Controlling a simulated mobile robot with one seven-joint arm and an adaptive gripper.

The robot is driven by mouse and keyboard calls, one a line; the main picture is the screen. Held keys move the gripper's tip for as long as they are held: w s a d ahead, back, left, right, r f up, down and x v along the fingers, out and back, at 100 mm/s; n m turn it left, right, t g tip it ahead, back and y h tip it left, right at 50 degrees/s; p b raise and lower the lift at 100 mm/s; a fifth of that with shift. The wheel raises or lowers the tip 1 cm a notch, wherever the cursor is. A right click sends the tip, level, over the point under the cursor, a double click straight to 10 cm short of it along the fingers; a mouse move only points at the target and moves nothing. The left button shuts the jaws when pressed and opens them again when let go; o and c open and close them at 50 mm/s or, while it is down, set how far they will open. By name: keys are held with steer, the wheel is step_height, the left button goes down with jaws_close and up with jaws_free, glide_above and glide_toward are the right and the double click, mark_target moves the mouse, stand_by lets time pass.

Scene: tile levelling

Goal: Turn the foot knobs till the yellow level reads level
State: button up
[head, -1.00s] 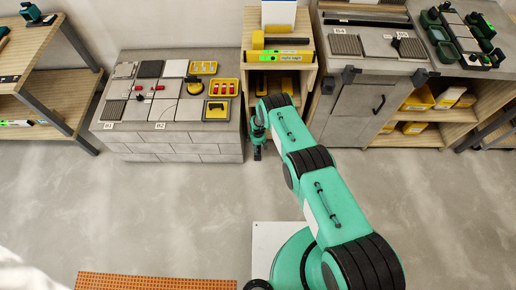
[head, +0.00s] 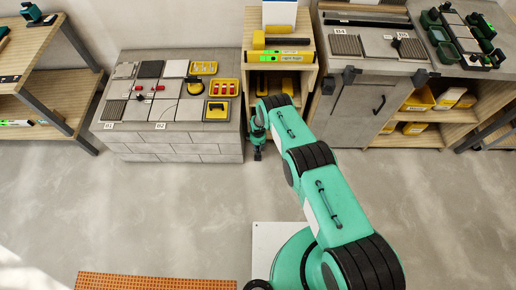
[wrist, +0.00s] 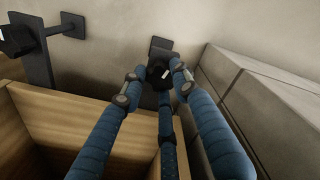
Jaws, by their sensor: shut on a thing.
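A yellow level (head: 280,57) with a bright green patch at its left end lies across the wooden stand (head: 309,82) in the head view; its reading is too small to make out. My gripper (head: 258,155) is low beside the stand's left side, close to the tiled block. In the wrist view my gripper (wrist: 152,85) has blue fingers closed around a small black knob (wrist: 160,73) with a white mark. The fingers hide part of the knob.
The brick-sided block (head: 190,153) with tiles on top stands close left of my gripper; its side (wrist: 270,105) fills the right of the wrist view. The stand's wooden wall (wrist: 65,120) is on the left there. A grey cabinet (head: 355,112) stands right.

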steer(key=m, duration=0.5)
steer(key=shift+s+d+f, duration=0.15)
steer(key=shift+s+f, duration=0.05)
steer(key=shift+s, duration=0.2)
steer(key=shift+s+m, duration=0.1)
steer(key=shift+m, duration=1.1)
steer(key=shift+f, duration=0.1)
steer(key=shift+s+m, duration=0.15)
steer(key=shift+m, duration=0.15)
steer(key=o, duration=1.1)
steer(key=shift+c, duration=0.2)
steer(key=shift+o, duration=0.2)
steer(key=shift+w, duration=0.35)
steer(key=shift+r, duration=0.2)
steer(key=shift+w+a+r, duration=0.1)
steer(key=shift+a, duration=0.1)
